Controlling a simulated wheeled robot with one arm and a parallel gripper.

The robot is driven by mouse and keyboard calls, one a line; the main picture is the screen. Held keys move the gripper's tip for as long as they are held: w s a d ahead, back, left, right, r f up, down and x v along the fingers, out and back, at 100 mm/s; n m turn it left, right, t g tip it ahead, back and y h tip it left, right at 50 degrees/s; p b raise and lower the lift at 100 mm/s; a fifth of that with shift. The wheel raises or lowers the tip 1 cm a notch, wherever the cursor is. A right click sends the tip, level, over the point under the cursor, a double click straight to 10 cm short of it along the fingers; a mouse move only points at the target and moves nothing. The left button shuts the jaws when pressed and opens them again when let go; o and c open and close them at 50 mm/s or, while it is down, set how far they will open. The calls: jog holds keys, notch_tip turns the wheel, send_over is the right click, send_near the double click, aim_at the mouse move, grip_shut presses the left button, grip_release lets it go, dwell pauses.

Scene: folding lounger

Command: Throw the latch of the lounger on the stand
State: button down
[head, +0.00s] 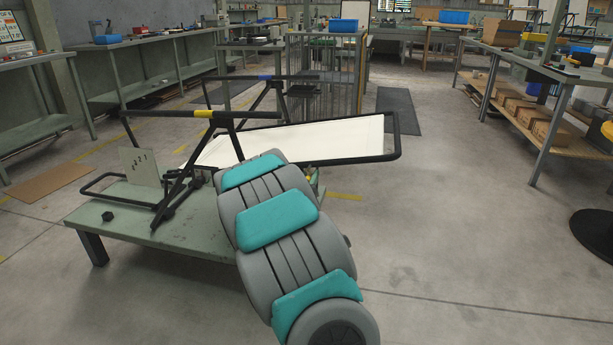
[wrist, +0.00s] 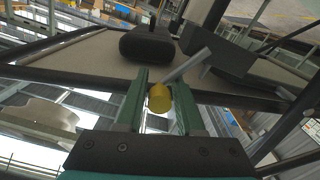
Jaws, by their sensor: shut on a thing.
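The lounger (head: 340,137), a black tube frame with a cream panel, lies unfolded on a low green stand (head: 130,207). Its raised black bar carries a yellow band. In the wrist view, a yellow round knob (wrist: 159,98) sits at the end of a thin grey lever (wrist: 187,66) that runs up right to a dark block (wrist: 222,55). My gripper (wrist: 160,92) has its two green fingers on either side of the knob, shut on it. In the head view my arm covers the gripper, the knob and part of the frame.
A plate with markings (head: 140,166) stands on the stand's left part, and a small black nut-like piece (head: 107,216) lies near its front edge. Workbenches line both sides.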

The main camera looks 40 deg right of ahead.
jog(key=shift+s+f, duration=0.1)
jog(key=shift+f, duration=0.15)
jog(key=shift+d, duration=0.1)
jog(key=c, duration=0.7)
grip_release()
jog(key=shift+c, duration=0.2)
jog(key=shift+o, duration=0.3)
jog(key=shift+r, duration=0.25)
jog(key=shift+a, duration=0.2)
jog(key=v, duration=0.7)
jog(key=shift+s+a+b, duration=0.15)
jog(key=shift+a+b, duration=0.05)
jog(key=shift+b, duration=0.25)
